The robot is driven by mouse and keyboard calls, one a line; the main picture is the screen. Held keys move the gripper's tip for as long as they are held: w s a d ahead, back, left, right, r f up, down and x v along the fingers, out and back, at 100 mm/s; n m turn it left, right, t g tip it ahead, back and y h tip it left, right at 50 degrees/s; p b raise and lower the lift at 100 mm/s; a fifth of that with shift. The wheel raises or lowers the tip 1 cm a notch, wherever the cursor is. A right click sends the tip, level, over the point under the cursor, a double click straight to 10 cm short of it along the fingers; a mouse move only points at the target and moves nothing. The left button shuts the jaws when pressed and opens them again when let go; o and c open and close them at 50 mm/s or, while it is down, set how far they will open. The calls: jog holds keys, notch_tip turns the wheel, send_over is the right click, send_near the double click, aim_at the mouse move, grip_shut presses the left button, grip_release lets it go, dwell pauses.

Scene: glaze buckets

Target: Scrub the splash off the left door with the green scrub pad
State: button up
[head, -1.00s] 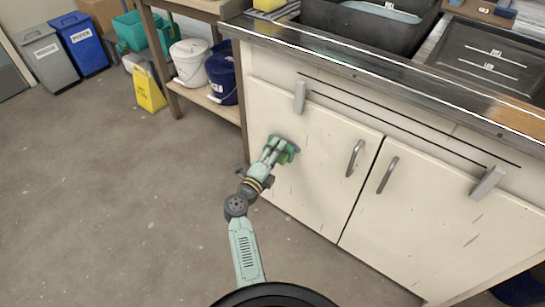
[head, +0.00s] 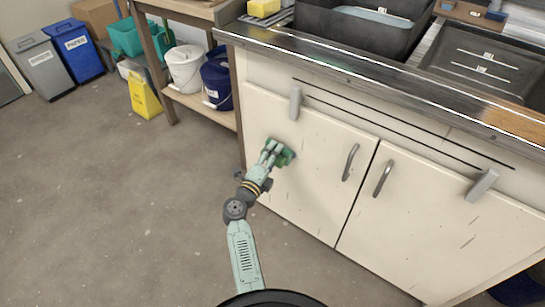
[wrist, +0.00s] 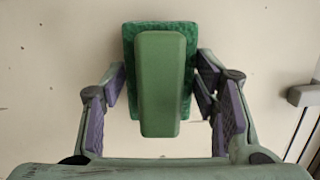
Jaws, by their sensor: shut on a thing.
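The green scrub pad (wrist: 187,40) has a lighter green handle block (wrist: 160,85), which sits between the two fingers of my gripper (wrist: 160,100). In the head view my gripper (head: 272,152) is shut on the pad (head: 286,156) at the left part of the left door (head: 310,190). The pad's face is turned to the door and appears against it or very close; I cannot tell which. The left door is cream, with a grey handle (head: 350,162) near its right edge. No splash is clearly visible; the pad and gripper hide part of the door.
The right door (head: 430,220) has its own handle (head: 384,178). A dark worktop edge (head: 360,80) overhangs above. A wooden shelf with a white bucket (head: 185,68) and a blue bucket (head: 217,82) stands to the left. A yellow floor sign (head: 143,95) is farther left. The floor (head: 130,200) is open.

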aim_at(280, 165)
jog(key=shift+w+d, duration=0.3)
jog(key=shift+w, duration=0.1)
jog(key=shift+s+d+r+p, duration=0.15)
jog(key=shift+s+d+p, duration=0.6)
jog(key=shift+d+p, duration=0.15)
jog(key=shift+s+d+p, duration=0.3)
jog(key=shift+s+d, duration=0.15)
jog(key=shift+d, duration=0.05)
jog(key=shift+s+d+p, duration=0.5)
jog(key=shift+d+p, duration=0.05)
jog(key=shift+d, duration=0.25)
jog(key=shift+s+d+p, duration=0.5)
jog(key=shift+d+p, duration=0.05)
jog(key=shift+d, duration=0.2)
jog(key=shift+w+a, duration=0.85)
jog(key=shift+a, duration=0.2)
jog(key=shift+w+a, duration=0.85)
jog(key=shift+a, duration=0.2)
jog(key=shift+w+a, duration=0.55)
jog(key=shift+a, duration=0.3)
